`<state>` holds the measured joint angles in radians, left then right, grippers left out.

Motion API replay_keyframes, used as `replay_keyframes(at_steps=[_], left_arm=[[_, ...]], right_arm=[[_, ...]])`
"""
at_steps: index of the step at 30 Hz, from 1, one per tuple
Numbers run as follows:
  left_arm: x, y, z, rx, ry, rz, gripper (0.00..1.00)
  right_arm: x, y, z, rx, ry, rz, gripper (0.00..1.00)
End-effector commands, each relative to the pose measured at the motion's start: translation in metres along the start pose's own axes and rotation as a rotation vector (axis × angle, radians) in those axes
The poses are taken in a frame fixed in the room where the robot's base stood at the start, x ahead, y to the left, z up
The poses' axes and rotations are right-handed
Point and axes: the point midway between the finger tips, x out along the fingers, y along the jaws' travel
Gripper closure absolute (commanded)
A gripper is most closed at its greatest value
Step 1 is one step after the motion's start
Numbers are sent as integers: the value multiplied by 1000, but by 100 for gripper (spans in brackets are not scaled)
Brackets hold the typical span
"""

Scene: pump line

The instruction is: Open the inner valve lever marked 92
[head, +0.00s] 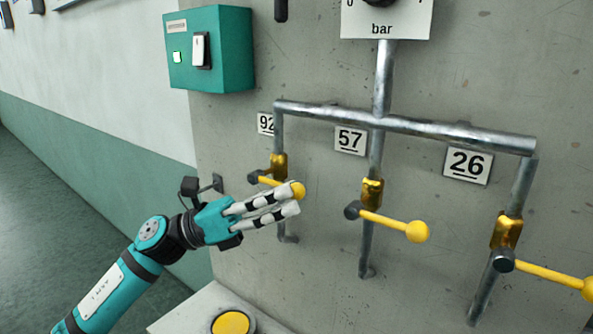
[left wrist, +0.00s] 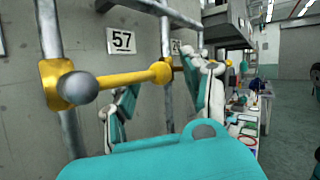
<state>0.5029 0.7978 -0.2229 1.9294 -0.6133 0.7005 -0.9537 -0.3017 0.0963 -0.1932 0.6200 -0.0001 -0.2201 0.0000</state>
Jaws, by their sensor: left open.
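The 92 label (head: 266,123) is at the left pipe, partly hidden by that pipe. Its valve has a brass body (head: 279,163), a grey hub and a yellow lever with a ball knob (head: 299,189). The lever points right, across the pipe. My left gripper (head: 298,200) is open at the knob. In the left wrist view, the grey hub (left wrist: 77,87) is at left and the knob (left wrist: 161,72) appears between the open fingers of my left gripper (left wrist: 162,95). I cannot tell whether they touch it. My right gripper is out of view.
The 57 lever (head: 392,222) and the 26 lever (head: 550,273) also point right. A teal switch box (head: 226,50) with a lit green light is above left. A yellow button (head: 230,322) is below. A cluttered bench (left wrist: 245,125) is farther off.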

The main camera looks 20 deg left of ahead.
Motion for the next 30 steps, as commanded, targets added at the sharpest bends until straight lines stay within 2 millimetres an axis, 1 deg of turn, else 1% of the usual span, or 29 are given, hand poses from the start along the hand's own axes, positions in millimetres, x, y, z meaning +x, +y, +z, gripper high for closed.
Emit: replay_keyframes(at_steps=[1,6,12,16,17,27,28,30], left_arm=[[9,-1,4,0,-1,-1,51],[23,0,2,-1,-1,0,51],[26,1,0,0,0,2,51],[26,1,-1,0,0,1,51],[26,1,-1,0,0,1,54],[26,0,0,0,0,1,98],[26,0,0,0,0,1,100],[26,0,0,1,-1,1,100]], right_arm=[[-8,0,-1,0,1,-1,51],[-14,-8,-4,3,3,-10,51],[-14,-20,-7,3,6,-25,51],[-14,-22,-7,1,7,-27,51],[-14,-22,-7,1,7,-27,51],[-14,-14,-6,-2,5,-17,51],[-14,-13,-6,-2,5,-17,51],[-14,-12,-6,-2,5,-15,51]])
